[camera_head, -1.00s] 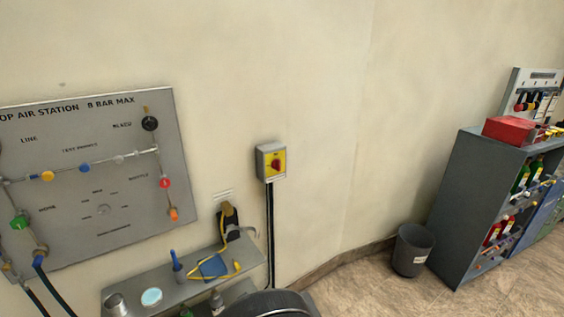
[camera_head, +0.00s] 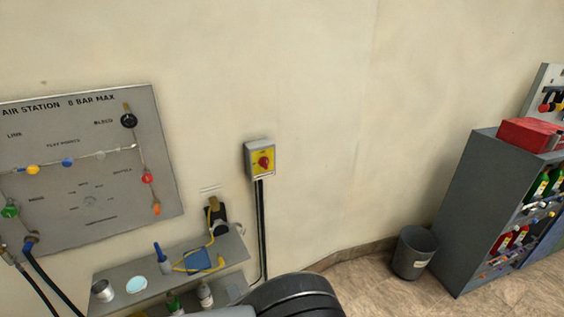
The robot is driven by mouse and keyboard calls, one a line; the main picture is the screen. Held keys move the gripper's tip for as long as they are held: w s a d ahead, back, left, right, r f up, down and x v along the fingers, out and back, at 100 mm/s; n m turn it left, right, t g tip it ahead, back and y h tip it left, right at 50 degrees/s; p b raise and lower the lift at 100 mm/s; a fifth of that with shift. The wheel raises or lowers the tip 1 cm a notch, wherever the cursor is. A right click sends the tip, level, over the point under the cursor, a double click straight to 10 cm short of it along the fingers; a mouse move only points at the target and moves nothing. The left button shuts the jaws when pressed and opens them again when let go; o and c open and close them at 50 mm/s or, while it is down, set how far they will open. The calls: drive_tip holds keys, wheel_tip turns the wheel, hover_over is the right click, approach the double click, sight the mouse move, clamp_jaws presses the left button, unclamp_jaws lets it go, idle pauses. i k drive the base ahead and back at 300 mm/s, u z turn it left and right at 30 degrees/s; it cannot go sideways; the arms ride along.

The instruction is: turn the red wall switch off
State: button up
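The red wall switch (camera_head: 264,162) is a red rotary knob on a yellow plate, set in a small grey box (camera_head: 249,160) on the cream wall near the picture's middle. A dark cable runs down the wall from the box. The exact turn of the knob is too small to read. A dark rounded part of my own body shows at the bottom edge, below the switch. My gripper is not in view.
A grey air station panel (camera_head: 95,200) with coloured knobs and hoses hangs at the left. Below it a shelf (camera_head: 118,270) with small items sticks out. A grey bin (camera_head: 413,253) and a grey cabinet (camera_head: 475,205) stand at the right. The wall around the switch is clear.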

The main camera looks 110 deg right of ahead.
sight(263, 161)
drive_tip(key=k, duration=1.2)
drive_tip(key=z, duration=0.3)
drive_tip(key=i, duration=1.7)
drive_tip(key=z, duration=3.75)
drive_tip(key=i, duration=0.5)
drive_tip(key=u, duration=0.05)
